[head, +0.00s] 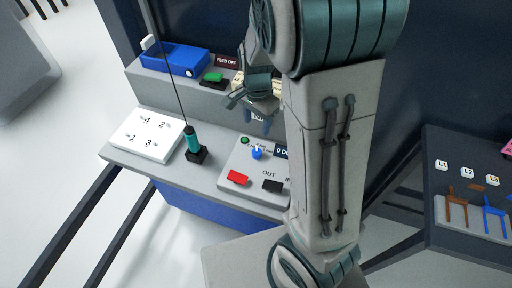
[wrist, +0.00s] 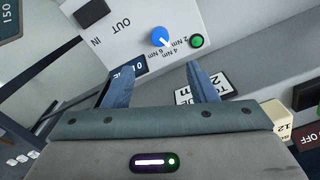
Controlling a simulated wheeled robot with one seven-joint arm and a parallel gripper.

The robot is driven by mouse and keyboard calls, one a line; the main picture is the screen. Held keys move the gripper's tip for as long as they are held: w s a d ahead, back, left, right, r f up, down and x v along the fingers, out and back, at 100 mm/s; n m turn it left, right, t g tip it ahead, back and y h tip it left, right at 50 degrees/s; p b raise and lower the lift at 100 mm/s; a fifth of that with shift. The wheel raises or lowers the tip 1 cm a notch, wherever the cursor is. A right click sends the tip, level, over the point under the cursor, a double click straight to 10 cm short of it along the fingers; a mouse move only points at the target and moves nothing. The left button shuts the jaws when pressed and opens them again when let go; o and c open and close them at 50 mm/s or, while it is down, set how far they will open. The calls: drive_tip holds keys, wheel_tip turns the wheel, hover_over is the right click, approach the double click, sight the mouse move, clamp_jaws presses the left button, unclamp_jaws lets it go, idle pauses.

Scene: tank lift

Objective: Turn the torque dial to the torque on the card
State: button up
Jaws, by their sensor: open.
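The torque dial, a round blue knob with a white pointer mark (wrist: 159,36), sits on the light panel. Labels 2 Nm, 4 Nm and 6 Nm lie beside it. Its mark points toward these labels; I cannot tell exactly which one. The dial also shows in the head view (head: 257,154). My gripper (wrist: 159,70) is open and empty, with its fingers apart and clear of the dial. It also shows in the head view (head: 256,112), above the back of the panel. A white card (wrist: 203,88) with large black letters is partly hidden behind a finger; its torque cannot be read.
A green button (wrist: 197,41) is beside the dial. A red block (head: 238,177) and a black block (head: 272,186) are on the panel's front. A teal-handled tool (head: 193,140) stands left, next to a white numbered board (head: 147,134). A blue box (head: 174,58) is behind.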

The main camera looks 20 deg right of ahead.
sight(257, 151)
wheel_tip(257, 151, down, 14)
drive_tip(key=shift+b, duration=0.45)
